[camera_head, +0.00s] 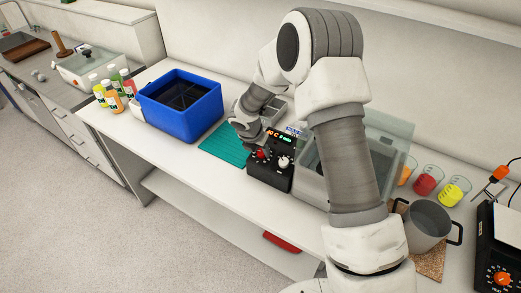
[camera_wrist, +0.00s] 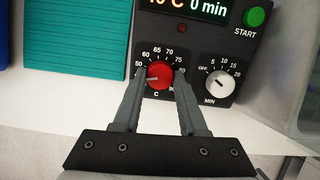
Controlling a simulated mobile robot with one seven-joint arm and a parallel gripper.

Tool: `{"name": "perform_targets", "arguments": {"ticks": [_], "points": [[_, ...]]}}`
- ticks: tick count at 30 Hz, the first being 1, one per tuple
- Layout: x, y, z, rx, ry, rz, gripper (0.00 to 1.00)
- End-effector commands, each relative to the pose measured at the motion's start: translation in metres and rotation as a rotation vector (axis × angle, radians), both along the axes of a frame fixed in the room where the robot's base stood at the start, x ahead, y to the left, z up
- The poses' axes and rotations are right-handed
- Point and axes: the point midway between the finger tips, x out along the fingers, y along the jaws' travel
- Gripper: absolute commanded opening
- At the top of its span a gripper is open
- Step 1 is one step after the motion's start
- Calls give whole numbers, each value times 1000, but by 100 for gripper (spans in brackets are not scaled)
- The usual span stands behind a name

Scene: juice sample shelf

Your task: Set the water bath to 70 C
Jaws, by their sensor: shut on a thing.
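The water bath's black control panel (camera_wrist: 195,40) fills the upper middle of the wrist view. Its red temperature knob (camera_wrist: 159,75) has a dial marked from about 50 to 90 C. The knob's pale pointer faces left and slightly down, below the 50 mark. My gripper (camera_wrist: 160,73) has its fingers shut on the knob, one on each side. The display (camera_wrist: 190,8) shows a temperature ending in 0 C, its first digit cut off, and 0 min. In the head view, the bath's glassy tank (camera_head: 310,165) is partly hidden behind my arm.
Right of the red knob are a white minute knob (camera_wrist: 220,84) and a green START button (camera_wrist: 255,17). A teal mat (camera_head: 222,145) and a blue bin (camera_head: 182,105) lie left of the bath. Beakers (camera_head: 425,181) and a metal pot (camera_head: 428,225) stand to the right.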

Motion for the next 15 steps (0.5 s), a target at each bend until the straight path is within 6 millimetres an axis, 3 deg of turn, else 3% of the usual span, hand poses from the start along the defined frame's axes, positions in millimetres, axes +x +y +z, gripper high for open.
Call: {"name": "perform_targets", "arguments": {"ticks": [8,15], "points": [[0,0,-1,9,-7,-38,0],[1,1,-2,38,-28,-171,0]]}}
